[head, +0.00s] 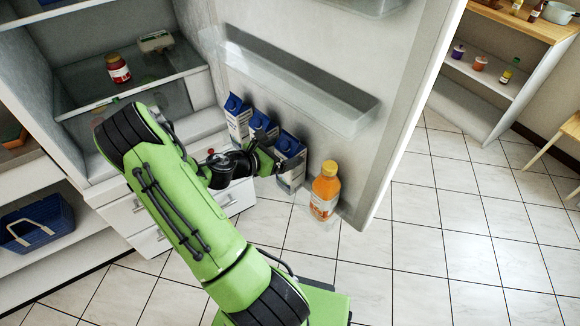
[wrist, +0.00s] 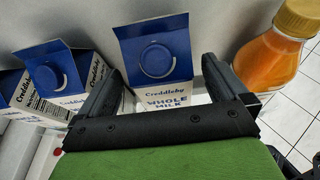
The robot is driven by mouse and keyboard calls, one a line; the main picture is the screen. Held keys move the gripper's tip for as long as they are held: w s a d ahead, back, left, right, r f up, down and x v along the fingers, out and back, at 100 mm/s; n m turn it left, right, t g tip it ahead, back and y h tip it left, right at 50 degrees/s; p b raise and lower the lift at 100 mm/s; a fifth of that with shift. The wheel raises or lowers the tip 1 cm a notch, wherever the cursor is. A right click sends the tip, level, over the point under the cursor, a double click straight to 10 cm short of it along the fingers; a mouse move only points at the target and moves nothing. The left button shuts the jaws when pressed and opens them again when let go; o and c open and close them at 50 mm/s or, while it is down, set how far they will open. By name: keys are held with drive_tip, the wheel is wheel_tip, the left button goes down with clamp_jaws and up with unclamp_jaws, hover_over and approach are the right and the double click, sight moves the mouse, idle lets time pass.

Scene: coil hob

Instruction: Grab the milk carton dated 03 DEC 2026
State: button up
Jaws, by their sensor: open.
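Three blue-and-white milk cartons stand in a row in the fridge door: a far one (head: 237,120), a middle one (head: 262,127) and a near one (head: 291,158). My gripper (head: 266,158) is open at the near carton and hides part of it. In the wrist view, my gripper's fingers (wrist: 161,68) are spread on either side of a carton labelled "Creddleby WHOLE MILK" (wrist: 160,55). Another carton (wrist: 58,75) is left of the left finger, with a third (wrist: 15,95) at the far left edge. No date is legible on any carton.
An orange juice bottle (head: 325,188) stands right of the near carton, close to the right finger in the wrist view (wrist: 270,55). The open fridge door (head: 400,120) and its clear upper bin (head: 300,85) are close by. Fridge drawers (head: 220,203) lie left.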

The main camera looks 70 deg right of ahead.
drive_tip(key=x, duration=0.4)
drive_tip(key=shift+c, duration=1)
clamp_jaws()
drive_tip(key=shift+r, duration=0.15)
